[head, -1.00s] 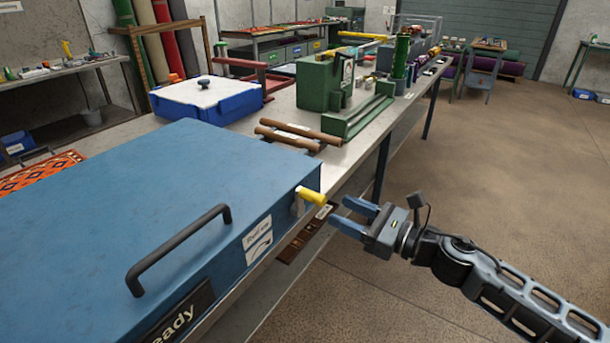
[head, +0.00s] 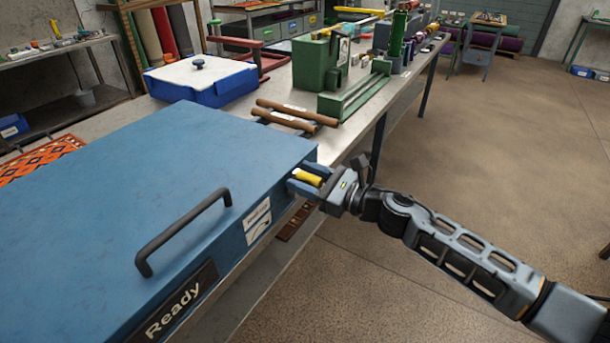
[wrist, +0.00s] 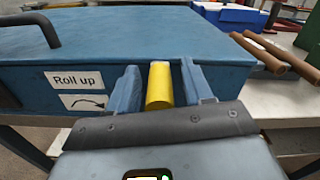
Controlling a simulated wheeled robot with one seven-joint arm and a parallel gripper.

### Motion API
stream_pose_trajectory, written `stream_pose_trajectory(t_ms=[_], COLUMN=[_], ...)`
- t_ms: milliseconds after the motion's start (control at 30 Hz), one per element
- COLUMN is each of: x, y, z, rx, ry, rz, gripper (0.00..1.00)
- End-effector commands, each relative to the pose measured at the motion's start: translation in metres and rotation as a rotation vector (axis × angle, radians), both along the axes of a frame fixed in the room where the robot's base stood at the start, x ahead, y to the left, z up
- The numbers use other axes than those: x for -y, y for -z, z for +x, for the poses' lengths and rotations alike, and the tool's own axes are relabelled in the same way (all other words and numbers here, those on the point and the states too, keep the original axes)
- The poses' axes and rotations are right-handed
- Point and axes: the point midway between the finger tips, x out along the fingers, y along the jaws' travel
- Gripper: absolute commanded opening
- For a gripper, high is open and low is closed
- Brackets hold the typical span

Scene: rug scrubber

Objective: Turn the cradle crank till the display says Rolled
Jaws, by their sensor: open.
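The yellow crank handle (head: 308,178) sticks out from the right end of the blue cradle's (head: 120,190) front face. My gripper (head: 306,180) is open, with one finger on each side of the handle. In the wrist view the yellow handle (wrist: 160,86) stands between the two blue fingers (wrist: 160,88), with a narrow gap visible on the right side. The display (head: 172,312) on the cradle's front reads "Ready". A "Roll up" label (wrist: 77,80) with a curved arrow label (wrist: 84,102) below it is left of the handle.
A black bar handle (head: 183,230) is on the cradle near its front edge. Brown rolls (head: 297,116), a blue box with a white lid (head: 200,80) and a green machine (head: 325,75) stand behind on the bench. The floor (head: 480,165) to the right is clear.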

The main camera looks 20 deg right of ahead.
Motion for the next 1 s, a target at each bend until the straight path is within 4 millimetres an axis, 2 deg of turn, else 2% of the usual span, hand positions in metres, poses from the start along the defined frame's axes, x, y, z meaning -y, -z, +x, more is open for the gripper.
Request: stream_pose_trajectory(t_ms=[367, 867, 1000], x=[-0.0016, -0.0014, -0.0013], y=[0.0005, 0.0003, 0.0004], z=[0.0024, 0.0024, 0.0026], rx=[-0.001, -0.001, -0.001], ry=[0.001, 0.001, 0.001], rz=[0.0, 0.0, 0.0], gripper=[0.5, 0.02, 0.0])
